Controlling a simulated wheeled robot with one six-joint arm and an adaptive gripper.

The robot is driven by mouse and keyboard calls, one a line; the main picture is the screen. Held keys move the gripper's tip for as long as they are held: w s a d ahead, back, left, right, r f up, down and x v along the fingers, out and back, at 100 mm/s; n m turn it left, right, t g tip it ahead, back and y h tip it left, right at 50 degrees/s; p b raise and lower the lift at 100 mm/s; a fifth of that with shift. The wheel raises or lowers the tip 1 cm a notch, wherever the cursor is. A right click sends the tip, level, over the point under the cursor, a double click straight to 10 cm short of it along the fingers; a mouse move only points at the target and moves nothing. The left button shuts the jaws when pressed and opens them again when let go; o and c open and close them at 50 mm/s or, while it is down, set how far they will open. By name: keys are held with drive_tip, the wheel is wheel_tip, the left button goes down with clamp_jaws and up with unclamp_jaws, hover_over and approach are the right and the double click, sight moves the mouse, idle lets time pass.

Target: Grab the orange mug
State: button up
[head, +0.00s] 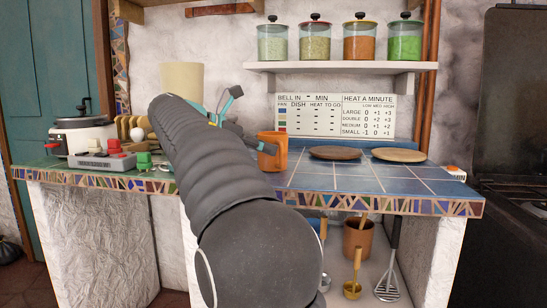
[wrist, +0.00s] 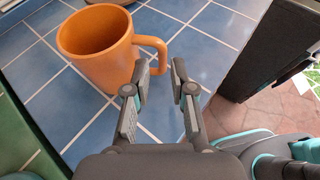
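The orange mug (head: 273,152) stands upright on the blue tiled counter in the head view, partly hidden behind my gripper and arm. In the wrist view the orange mug (wrist: 98,47) is at the upper left, empty inside, with its handle toward the right. My gripper (wrist: 159,75) is open, with a gap between its two fingers. The left fingertip is close to the mug's handle; I cannot tell whether it touches. In the head view my gripper (head: 248,128) is left of the mug, mostly hidden by my arm.
Two flat round plates (head: 335,153) (head: 398,155) lie right of the mug. A heat chart (head: 335,116) stands behind. A beige cylinder (head: 182,78) and a grey tray (head: 102,160) are at the left. The tiled counter (head: 340,182) is clear at the front right. A dark stove (head: 515,195) is beyond.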

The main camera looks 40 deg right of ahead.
sight(282, 165)
drive_tip(key=b+x, duration=0.1)
drive_tip(key=x, duration=0.4)
drive_tip(key=shift+s, duration=0.2)
clamp_jaws()
